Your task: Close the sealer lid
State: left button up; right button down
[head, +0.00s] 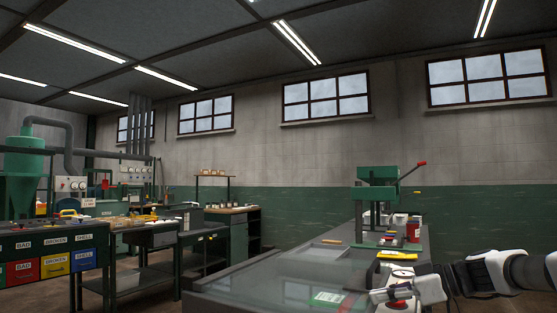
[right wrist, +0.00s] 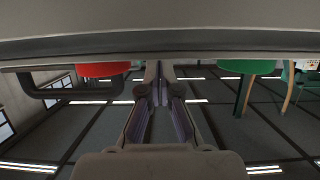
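No part can be clearly identified as the sealer or its lid. A green upright machine (head: 378,195) with a raised red-tipped lever (head: 415,166) stands on the long bench at right. My right arm reaches in from the lower right in the head view, its end low over the bench's near part. A wide grey surface (right wrist: 160,24) fills the top of that view, just beyond the fingertips. My left gripper is out of view.
The bench's glossy top (head: 255,284) is mostly clear at left. A yellow item (head: 396,255) and a red container (head: 413,232) sit near the machine. In the wrist view, a red rounded part (right wrist: 102,69) and a green one (right wrist: 248,67) flank the fingers.

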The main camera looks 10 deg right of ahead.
jog(key=shift+s+a+f, duration=0.1)
jog(key=shift+a+f, duration=0.05)
jog(key=shift+f, duration=0.45)
jog(key=r, duration=0.1)
jog(key=r+p, duration=0.1)
jog(key=r, duration=0.1)
jog(key=d+r+p, duration=0.1)
jog(key=r, duration=0.1)
jog(key=shift+s+r, duration=0.1)
jog(key=f+v, duration=0.1)
jog(key=v, duration=0.8)
jog(key=shift+d+p, duration=0.25)
jog(key=shift+p, duration=0.2)
jog(key=shift+s+r, duration=0.1)
